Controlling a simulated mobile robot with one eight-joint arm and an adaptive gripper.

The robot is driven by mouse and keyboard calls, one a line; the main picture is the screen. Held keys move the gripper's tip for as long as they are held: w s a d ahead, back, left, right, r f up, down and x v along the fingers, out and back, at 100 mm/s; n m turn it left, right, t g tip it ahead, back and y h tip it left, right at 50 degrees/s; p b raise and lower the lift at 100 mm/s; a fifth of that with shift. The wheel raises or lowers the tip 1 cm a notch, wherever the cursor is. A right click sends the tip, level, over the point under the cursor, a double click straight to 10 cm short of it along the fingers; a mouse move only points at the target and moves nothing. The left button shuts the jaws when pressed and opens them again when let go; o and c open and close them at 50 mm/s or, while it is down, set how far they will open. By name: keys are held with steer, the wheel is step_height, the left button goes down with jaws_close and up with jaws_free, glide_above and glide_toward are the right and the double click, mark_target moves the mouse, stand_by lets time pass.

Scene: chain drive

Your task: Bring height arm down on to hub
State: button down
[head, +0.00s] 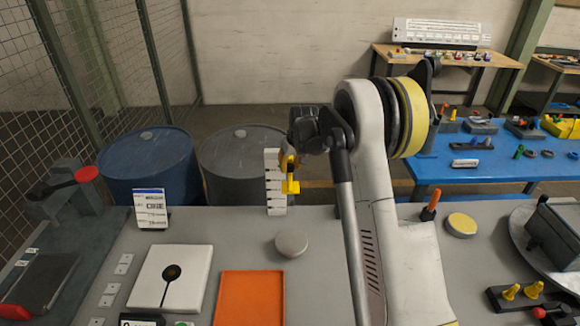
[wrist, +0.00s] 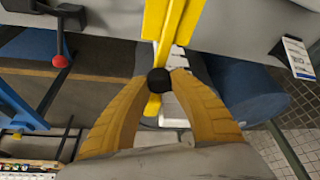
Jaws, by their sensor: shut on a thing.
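The height arm is a yellow bar (head: 291,187) at a white stepped upright (head: 274,185) near the bench's back edge. In the wrist view the yellow bar (wrist: 176,22) runs to the top edge, and the upright (wrist: 172,104) shows partly behind my fingers. My gripper (wrist: 159,77) is shut on the arm's round black knob (wrist: 158,81). In the head view the grip itself is small and partly hidden by my wrist. A grey round disc (head: 291,244) lies on the bench below and just right of the upright. I cannot tell whether it is the hub.
An orange tray (head: 249,299) and a white plate (head: 172,278) with a black round mark lie on the bench to the left. A small sign (head: 150,208) stands behind them. A clamp with a red knob (head: 86,174) is at far left. Drums stand behind the bench.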

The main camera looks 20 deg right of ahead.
step_height(320, 180, down, 20)
steer(key=b, duration=1.3)
steer(key=shift+f, duration=0.25)
steer(key=c, duration=1.1)
jaws_free()
steer(key=v, duration=1.2)
